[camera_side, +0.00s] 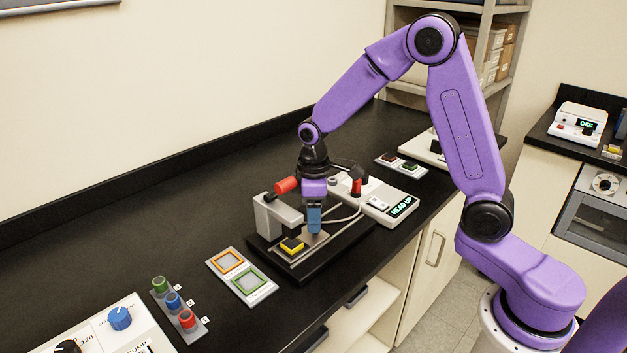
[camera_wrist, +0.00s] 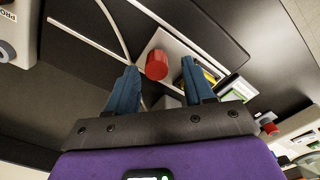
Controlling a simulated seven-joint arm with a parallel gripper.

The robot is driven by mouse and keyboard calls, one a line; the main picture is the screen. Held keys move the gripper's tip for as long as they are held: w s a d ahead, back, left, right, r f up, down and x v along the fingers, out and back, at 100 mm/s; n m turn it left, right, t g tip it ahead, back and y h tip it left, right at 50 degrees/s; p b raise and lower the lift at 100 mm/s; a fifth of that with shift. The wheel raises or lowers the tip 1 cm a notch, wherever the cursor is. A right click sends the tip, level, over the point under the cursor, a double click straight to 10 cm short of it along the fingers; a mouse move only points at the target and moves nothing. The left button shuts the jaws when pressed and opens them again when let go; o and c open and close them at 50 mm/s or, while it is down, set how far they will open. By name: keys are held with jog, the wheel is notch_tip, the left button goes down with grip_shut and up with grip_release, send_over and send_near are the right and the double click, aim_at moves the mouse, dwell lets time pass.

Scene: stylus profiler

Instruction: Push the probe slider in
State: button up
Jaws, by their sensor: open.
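The stylus profiler stands on a black base (camera_side: 291,272) on the bench, with a grey bracket (camera_side: 272,216) at its left. A red cylinder (camera_side: 286,185) sticks out at the bracket's top; a red cylinder also shows in the wrist view (camera_wrist: 157,66). A yellow block with a black top (camera_side: 291,246) sits low on the base. I cannot tell for certain which part is the probe slider. My gripper (camera_side: 314,230) points down over the base, right of the bracket, fingers open. In the wrist view its fingertips (camera_wrist: 159,67) appear either side of the red cylinder; contact is not visible.
A plate with orange and green squares (camera_side: 241,276) and a rack of coloured knobs (camera_side: 179,305) lie at left.

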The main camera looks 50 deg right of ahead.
notch_tip(320, 180, up, 16)
jog(key=shift+r, duration=0.25)
dwell(0.6)
jog(key=s+f+n, duration=0.1)
jog(key=s+f, duration=0.2)
jog(key=s, duration=0.6)
jog(key=s+f+n, duration=0.1)
jog(key=s+f, duration=0.1)
jog(key=s, duration=0.8)
jog(key=s+f+n, duration=0.1)
jog(key=s+f, duration=0.2)
jog(key=s, duration=0.6)
jog(key=shift+s+f+n, duration=0.3)
jog(key=shift+s+f, duration=0.05)
jog(key=shift+s, duration=0.05)
